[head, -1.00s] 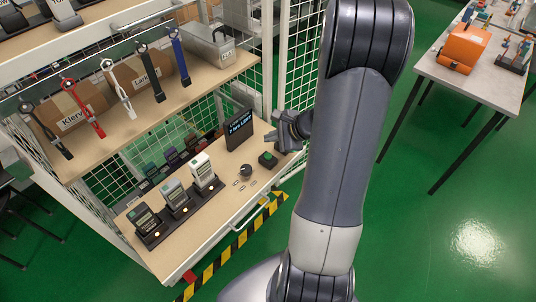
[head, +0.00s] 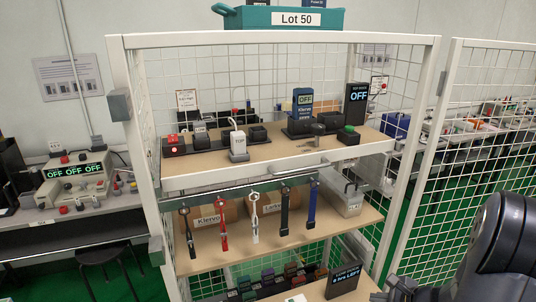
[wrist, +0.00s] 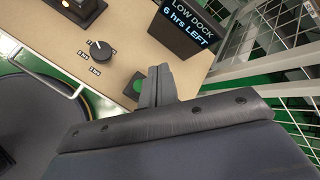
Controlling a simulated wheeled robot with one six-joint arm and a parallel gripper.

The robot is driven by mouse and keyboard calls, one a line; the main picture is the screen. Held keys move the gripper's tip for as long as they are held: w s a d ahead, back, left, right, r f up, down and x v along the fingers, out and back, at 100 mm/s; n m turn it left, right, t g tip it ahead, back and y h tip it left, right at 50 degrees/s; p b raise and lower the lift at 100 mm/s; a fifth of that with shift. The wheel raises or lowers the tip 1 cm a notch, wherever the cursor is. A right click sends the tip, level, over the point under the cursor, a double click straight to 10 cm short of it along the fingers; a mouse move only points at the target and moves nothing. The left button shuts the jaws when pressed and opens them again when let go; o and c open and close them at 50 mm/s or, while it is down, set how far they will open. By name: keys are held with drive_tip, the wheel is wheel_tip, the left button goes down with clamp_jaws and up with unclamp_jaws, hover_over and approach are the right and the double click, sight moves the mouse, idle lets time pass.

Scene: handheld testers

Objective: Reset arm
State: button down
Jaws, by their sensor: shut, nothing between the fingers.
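My gripper (wrist: 157,88) is shut and empty in the wrist view. Its fingertips are over the wooden shelf (wrist: 125,35), close to a green button on a dark box (wrist: 134,87). They partly cover that box, and I cannot tell whether they touch it. A dark display (wrist: 190,28) reading "LOW DOCK 6 hrs LEFT" stands just beyond. A black knob (wrist: 100,49) with labels around it is to the left. In the head view, part of my gripper (head: 402,290) shows at the bottom edge beside the low display (head: 343,281); my arm fills the lower right corner.
A white mesh-sided rack (head: 146,150) surrounds the shelves. The top shelf (head: 215,160) holds docks, testers and a display reading OFF (head: 357,95). Several straps hang from a rail (head: 235,190) below it. A bench with testers (head: 35,215) stands left. A metal handle (wrist: 45,82) runs along the low shelf's front.

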drive_tip(key=shift+r, duration=0.6)
drive_tip(key=shift+f, duration=0.1)
wheel_tip(320, 180, down, 6)
drive_tip(key=b, duration=0.4)
drive_tip(key=shift+b, duration=0.95)
